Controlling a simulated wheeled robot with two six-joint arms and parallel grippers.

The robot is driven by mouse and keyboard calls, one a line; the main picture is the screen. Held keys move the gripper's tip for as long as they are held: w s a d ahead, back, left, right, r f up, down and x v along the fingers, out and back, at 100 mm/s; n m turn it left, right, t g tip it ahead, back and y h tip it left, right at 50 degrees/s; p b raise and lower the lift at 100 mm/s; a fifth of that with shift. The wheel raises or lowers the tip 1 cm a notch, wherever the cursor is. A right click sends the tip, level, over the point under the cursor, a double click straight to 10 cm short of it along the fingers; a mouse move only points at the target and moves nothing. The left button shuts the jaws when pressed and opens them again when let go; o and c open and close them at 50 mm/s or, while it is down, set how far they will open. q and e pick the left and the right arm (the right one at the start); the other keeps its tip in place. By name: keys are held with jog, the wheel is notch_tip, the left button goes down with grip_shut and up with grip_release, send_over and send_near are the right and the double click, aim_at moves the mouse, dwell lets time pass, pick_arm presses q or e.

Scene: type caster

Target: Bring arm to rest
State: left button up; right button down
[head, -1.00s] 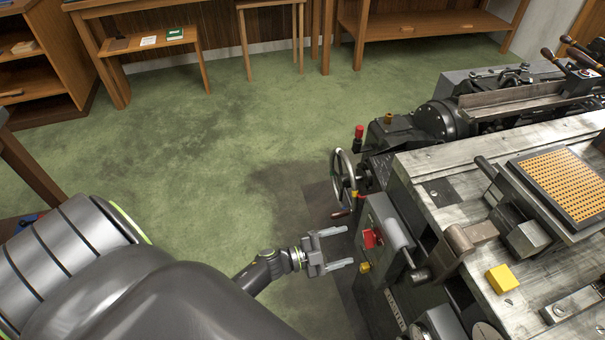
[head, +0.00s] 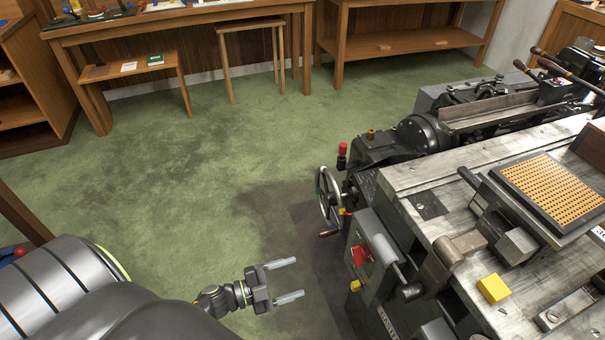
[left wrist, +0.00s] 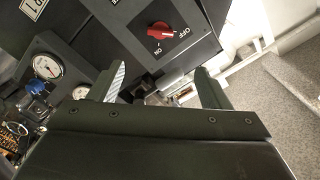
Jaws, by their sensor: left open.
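My left gripper (head: 287,281) is open and empty in the head view. It hangs over the floor, left of the type caster machine (head: 405,185) and apart from it. In the left wrist view its two fingers (left wrist: 160,85) stand apart with nothing between them. Beyond them is a red rotary switch (left wrist: 160,31) on a dark panel marked OFF and ON. My right gripper is in neither view.
The machine's handwheel (head: 328,195) sticks out toward the open floor. A yellow block (head: 493,289) lies on the machine's top. A low bench (head: 130,68) and a stool (head: 250,27) stand at the back. The green floor (head: 170,180) between is clear.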

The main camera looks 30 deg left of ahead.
pick_arm(q)
jog(key=s+a+f+n+g+y, duration=0.1)
jog(key=s+a+f+n+y, duration=0.25)
jog(key=f, duration=0.35)
jog(key=s+a+f+n+g+y, duration=0.1)
jog(key=s+a+f+n+y, duration=0.1)
jog(key=f+n+y, duration=0.3)
jog(key=s+a+f+n+g+y, duration=0.2)
jog(key=s+f+n+y, duration=0.1)
jog(key=f, duration=0.5)
jog(key=s+d+f+n+g, duration=0.1)
jog(key=s+f+g, duration=0.3)
jog(key=s, duration=0.7)
jog(key=s+d+f+n+g, duration=0.1)
jog(key=s+f+n+g, duration=0.3)
jog(key=s+f, duration=0.3)
jog(key=s+g, duration=0.1)
jog(key=s, duration=0.3)
jog(key=shift+d, duration=0.35)
jog(key=shift+n+y, duration=0.25)
